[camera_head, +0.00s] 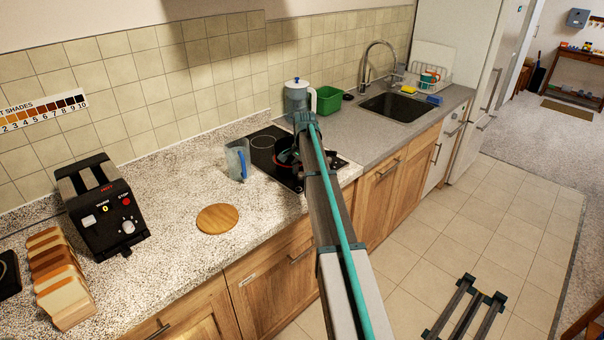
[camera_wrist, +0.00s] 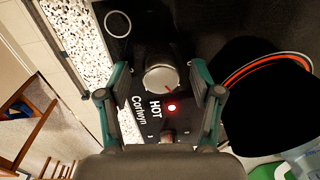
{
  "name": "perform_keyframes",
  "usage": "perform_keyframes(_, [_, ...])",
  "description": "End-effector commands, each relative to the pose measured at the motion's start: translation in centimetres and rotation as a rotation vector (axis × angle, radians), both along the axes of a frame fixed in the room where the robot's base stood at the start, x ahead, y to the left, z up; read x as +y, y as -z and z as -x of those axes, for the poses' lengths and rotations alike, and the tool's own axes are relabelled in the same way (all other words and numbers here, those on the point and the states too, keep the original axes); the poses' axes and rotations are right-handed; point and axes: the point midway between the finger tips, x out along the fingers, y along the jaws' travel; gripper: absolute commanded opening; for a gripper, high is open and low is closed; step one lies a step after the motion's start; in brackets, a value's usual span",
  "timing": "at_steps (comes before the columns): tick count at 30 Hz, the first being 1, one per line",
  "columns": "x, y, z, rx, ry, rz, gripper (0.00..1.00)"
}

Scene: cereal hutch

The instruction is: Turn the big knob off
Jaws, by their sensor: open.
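A big round silver knob (camera_wrist: 163,76) with a red pointer mark stands on the black hob panel, beside the words HOT and Corlwyn. A red light (camera_wrist: 172,107) glows near the word HOT. My gripper (camera_wrist: 160,72) is open, with one finger on each side of the knob; I cannot tell whether either finger touches it. A second, smaller knob-like part shows partly in front of my wrist. In the head view, the black hob (camera_head: 263,148) lies on the counter, and my arm hides the knob and gripper.
A dark round pot (camera_wrist: 270,95) sits over a glowing red ring beside my gripper. A kettle (camera_head: 298,97), a clear blue-handled jug (camera_head: 237,160) and a green box (camera_head: 329,99) stand near the hob. A toaster (camera_head: 101,210) and bread are at left.

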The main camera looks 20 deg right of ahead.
Motion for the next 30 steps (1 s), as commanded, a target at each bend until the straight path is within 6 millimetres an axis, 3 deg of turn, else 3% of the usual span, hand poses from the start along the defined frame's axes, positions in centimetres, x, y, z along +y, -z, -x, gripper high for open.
perform_keyframes(4, [0.0,0.0,0.0,0.0,0.0,0.0,0.64])
perform_keyframes(15, [-0.01,-0.01,0.02,0.0,0.0,0.0,0.05])
perform_keyframes(30, [-0.07,0.03,0.01,0.0,-0.134,0.0,0.05])
